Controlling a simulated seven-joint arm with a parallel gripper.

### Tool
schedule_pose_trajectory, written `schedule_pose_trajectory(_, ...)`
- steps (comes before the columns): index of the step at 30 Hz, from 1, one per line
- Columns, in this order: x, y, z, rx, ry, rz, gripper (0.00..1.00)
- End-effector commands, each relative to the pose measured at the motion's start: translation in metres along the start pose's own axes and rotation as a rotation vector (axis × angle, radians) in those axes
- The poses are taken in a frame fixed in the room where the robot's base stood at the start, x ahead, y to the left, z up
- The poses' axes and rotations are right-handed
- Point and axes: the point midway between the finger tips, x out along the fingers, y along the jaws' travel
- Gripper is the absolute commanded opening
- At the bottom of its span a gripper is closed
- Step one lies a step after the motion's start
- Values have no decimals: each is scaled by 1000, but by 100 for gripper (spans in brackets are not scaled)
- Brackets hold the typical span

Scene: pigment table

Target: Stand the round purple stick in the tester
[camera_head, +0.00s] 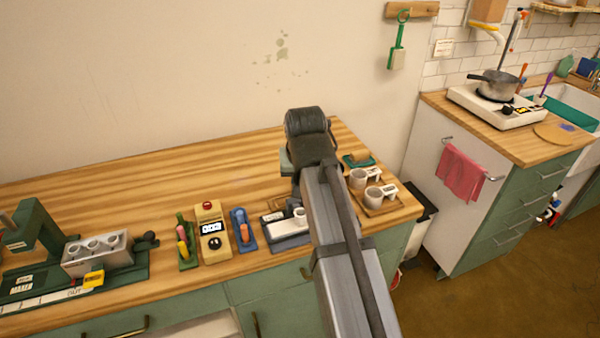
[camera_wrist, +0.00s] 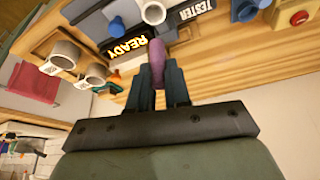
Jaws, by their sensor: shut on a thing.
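The purple stick (camera_wrist: 157,57) is between the fingertips of my gripper (camera_wrist: 160,70) in the wrist view, with its rounded end sticking out past them. My gripper is shut on it. The tester (camera_wrist: 195,12) lies beyond the stick, with its name label and a dark display (camera_wrist: 126,48) that reads READY. A round white socket (camera_wrist: 153,12) shows at the tester, apart from the stick's tip in the picture. In the head view the tester (camera_head: 284,226) is at the table's front, partly covered by my arm, which also hides the stick and my fingers.
Two white cups (camera_head: 358,178) (camera_head: 373,195) on wooden trays stand right of the tester. A blue holder (camera_head: 243,229), a yellow device (camera_head: 211,232) with a red button and a green rack (camera_head: 186,241) stand to its left. The table's back middle is clear.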

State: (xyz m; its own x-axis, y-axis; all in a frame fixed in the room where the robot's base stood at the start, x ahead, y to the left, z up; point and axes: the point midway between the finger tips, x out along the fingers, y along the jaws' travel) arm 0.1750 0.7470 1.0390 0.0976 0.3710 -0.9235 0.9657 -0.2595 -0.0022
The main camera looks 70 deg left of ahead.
Motion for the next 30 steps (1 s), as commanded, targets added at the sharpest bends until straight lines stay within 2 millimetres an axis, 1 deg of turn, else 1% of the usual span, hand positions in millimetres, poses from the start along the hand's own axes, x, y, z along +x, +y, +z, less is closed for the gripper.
schedule_pose_trajectory(30, 61, 0, 26, -1, -1, 0, 0)
